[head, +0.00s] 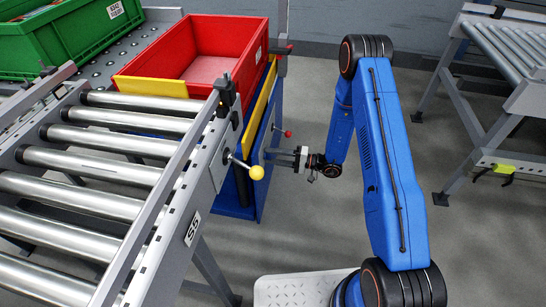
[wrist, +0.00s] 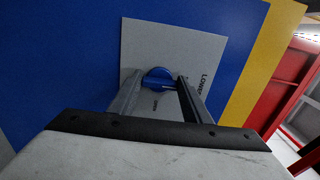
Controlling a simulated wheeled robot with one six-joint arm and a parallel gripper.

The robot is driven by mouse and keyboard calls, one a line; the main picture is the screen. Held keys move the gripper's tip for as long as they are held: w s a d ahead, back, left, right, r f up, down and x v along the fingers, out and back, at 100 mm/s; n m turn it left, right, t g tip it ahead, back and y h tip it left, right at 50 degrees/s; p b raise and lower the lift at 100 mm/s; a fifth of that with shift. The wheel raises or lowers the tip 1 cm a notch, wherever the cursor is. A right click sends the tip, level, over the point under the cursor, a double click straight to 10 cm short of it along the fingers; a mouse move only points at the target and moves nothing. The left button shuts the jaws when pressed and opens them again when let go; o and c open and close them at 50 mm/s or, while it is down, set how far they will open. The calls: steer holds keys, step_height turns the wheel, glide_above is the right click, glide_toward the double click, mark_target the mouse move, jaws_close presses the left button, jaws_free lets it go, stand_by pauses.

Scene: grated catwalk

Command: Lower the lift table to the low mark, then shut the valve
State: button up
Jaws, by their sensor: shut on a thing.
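The lift table (head: 265,120) has blue sides with a yellow band and stands beyond the roller conveyor, with a red crate (head: 222,50) on top. In the wrist view its blue side (wrist: 60,60) fills the left, carrying a grey plate (wrist: 180,40) with lettering that seems to read LOWER. The knob is hidden in the head view. I cannot make out a low mark.
The roller conveyor (head: 95,145) at left carries a lever with a yellow ball (head: 257,172), close to my gripper. A red-tipped lever (head: 287,133) is just above my gripper. A green crate (head: 70,28) stands back left. Another conveyor (head: 510,50) is at right. Floor between is clear.

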steer(key=shift+s, duration=0.1)
steer(key=o, duration=1)
steer(key=shift+o, duration=0.2)
steer(key=shift+d, duration=0.15)
steer(key=v, duration=1.7)
steer(key=shift+d+f, duration=0.1)
